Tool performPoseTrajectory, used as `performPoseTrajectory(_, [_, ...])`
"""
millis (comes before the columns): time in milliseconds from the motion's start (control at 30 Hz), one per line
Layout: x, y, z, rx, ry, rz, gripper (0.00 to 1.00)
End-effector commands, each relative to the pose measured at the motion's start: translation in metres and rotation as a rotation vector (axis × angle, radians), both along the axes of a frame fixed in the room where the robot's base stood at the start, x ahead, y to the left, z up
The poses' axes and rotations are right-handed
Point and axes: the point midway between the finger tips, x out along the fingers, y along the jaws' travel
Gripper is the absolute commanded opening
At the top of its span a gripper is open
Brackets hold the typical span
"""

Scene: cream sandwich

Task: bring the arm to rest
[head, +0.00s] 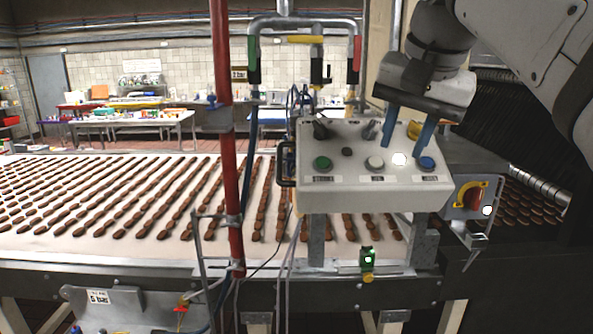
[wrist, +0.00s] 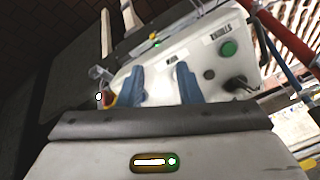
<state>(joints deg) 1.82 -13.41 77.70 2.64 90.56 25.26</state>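My gripper (head: 404,147) is above the right half of the grey control box, its two blue fingers pointing down and spread apart. Nothing shows between the fingers, and it also appears empty in the wrist view (wrist: 158,68). The control box (head: 345,195) carries a green button (head: 322,163), a white button (head: 375,162), a bright white spot and a blue button (head: 427,163). I cannot tell if the fingertips touch the box. My arm comes in from the upper right.
A red and yellow rotary switch (head: 472,196) sits right of the box. A red vertical pipe (head: 228,150) stands to its left. Pipes with coloured handles (head: 305,40) rise behind it. A conveyor (head: 60,245) with rows of brown biscuits runs behind and left. The space above the conveyor's left is free.

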Motion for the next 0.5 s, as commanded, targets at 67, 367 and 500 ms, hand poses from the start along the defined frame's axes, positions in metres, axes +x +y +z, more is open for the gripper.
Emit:
performPoseTrajectory(67, [-0.002,0.000,-0.019,-0.011,0.008,0.020,0.32])
performPoseTrajectory(367, [-0.014,0.001,-0.121,-0.070,0.044,0.130,0.32])
performPoseTrajectory(500, [-0.035,0.001,-0.202,-0.112,0.072,0.219,0.32])
